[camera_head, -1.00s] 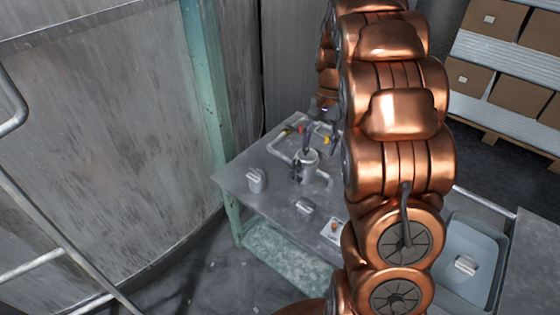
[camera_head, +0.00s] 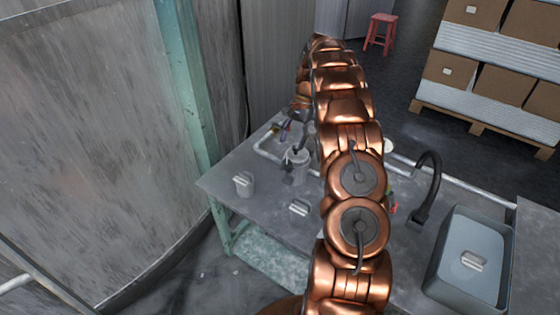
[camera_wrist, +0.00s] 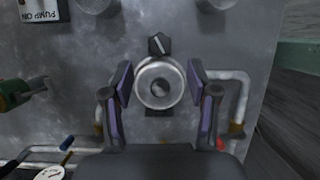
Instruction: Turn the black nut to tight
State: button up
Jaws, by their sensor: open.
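In the wrist view a small black piece with a pale line across it (camera_wrist: 159,44), which looks like the black nut, sits just beyond a round silver fitting (camera_wrist: 159,83). Another dark piece (camera_wrist: 158,112) shows at the fitting's near side. My gripper (camera_wrist: 159,78) is open, with its purple-padded fingers on the left and right of the silver fitting. I see gaps between the pads and the fitting; nothing is held. In the head view my arm covers much of the bench, and the nut cannot be made out there.
A grey bin (camera_head: 473,260) and a black curved spout (camera_head: 430,180) are at right.

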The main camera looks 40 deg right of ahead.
aim_at(288, 162)
jog(key=shift+f, duration=0.15)
jog(key=shift+p+x, duration=0.85)
jog(key=shift+x, duration=2.9)
jog(key=shift+s+d, duration=0.1)
jog(key=shift+c, duration=0.4)
grip_shut()
